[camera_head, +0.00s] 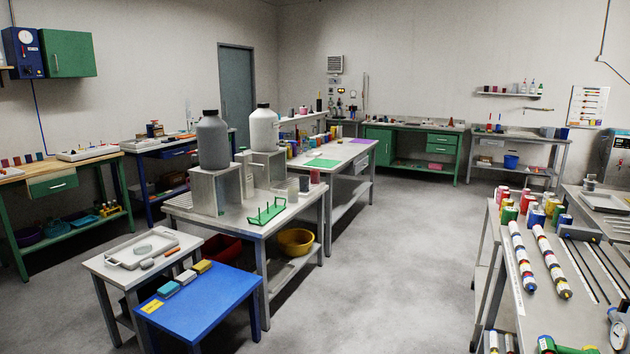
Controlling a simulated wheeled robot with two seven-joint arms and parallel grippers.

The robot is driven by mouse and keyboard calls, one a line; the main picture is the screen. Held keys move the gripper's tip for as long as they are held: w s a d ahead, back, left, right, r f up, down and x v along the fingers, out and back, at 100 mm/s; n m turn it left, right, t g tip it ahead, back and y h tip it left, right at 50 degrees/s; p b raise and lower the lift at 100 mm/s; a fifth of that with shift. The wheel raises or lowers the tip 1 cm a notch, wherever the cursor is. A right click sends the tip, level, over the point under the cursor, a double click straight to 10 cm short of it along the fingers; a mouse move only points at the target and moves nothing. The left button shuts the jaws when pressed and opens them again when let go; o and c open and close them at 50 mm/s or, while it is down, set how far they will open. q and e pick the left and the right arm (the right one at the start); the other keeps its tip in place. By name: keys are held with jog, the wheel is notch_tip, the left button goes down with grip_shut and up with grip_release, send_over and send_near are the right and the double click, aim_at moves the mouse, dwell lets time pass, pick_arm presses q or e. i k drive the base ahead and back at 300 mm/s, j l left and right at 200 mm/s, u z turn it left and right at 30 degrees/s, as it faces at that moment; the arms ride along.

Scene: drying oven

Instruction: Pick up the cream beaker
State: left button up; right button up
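I cannot pick out a cream beaker with certainty. A small pale grey-beige cup (292,188) stands near the right edge of the middle metal table (232,222), behind the green rack (265,213). A greyer cup (304,184) and a dark red one (314,176) stand beside it. These are small in the view, and their exact colours are hard to tell. Neither of my grippers shows in the head view.
Grey and white bottles (212,140) stand on metal stands on the middle table. A blue low table (205,300) is in front. A right-hand bench (508,290) holds coloured cans and striped rods. The grey floor (400,260) between is clear.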

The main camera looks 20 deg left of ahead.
aim_at(293, 192)
jog(key=i+j+u, duration=0.2)
jog(key=i, duration=0.65)
jog(key=i+j+u, duration=0.2)
jog(key=i, duration=0.7)
jog(key=i+l+z, duration=0.1)
jog(key=i+z, duration=0.3)
jog(key=i, duration=1.6)
jog(key=i+l+u, duration=0.1)
jog(key=i+u, duration=0.3)
jog(key=i+l+u, duration=0.15)
jog(key=i+u, duration=0.25)
jog(key=i+l+u, duration=0.6)
jog(key=u, duration=0.2)
jog(key=i+l+u, duration=0.2)
jog(key=l+u, duration=0.25)
